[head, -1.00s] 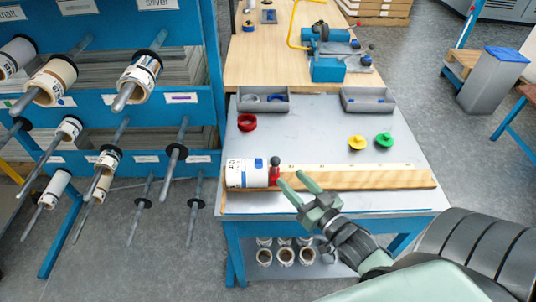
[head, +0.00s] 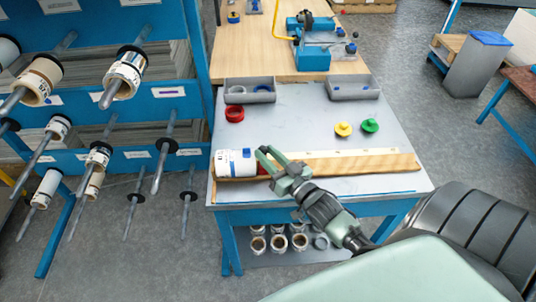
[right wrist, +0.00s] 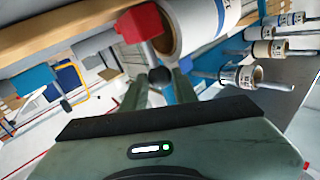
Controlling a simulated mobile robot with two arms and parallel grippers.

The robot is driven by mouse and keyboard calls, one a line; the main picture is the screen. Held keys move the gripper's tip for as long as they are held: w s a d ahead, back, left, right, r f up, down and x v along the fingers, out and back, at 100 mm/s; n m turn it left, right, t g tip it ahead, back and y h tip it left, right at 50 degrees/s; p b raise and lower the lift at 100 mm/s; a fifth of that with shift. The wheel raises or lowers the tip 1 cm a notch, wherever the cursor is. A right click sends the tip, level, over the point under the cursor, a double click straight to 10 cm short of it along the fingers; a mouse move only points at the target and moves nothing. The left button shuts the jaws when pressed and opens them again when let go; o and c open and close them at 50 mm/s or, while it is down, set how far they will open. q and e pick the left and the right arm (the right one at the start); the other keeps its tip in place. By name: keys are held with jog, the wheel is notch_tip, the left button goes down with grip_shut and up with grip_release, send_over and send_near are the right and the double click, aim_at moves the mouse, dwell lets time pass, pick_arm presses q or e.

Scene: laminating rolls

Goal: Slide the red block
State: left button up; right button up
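The red block (right wrist: 140,22) shows in the right wrist view, next to the end of a white roll (right wrist: 195,25). A round black knob (right wrist: 158,76) stands out from the block toward my right gripper. The roll lies at the left end of the wooden rail (head: 350,165). The right gripper's fingers (right wrist: 158,85) lie on either side of the knob; whether they press on it, I cannot tell. My left gripper is not in view.
Yellow (head: 343,129) and green (head: 370,125) knobbed pieces and a red ring (head: 235,114) lie on the grey table (head: 290,117). Two grey trays (head: 250,90) stand at its back edge. A blue rack (head: 110,160) with rolls on rods stands at the left.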

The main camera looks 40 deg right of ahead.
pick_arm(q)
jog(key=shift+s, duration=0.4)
pick_arm(e)
grip_shut()
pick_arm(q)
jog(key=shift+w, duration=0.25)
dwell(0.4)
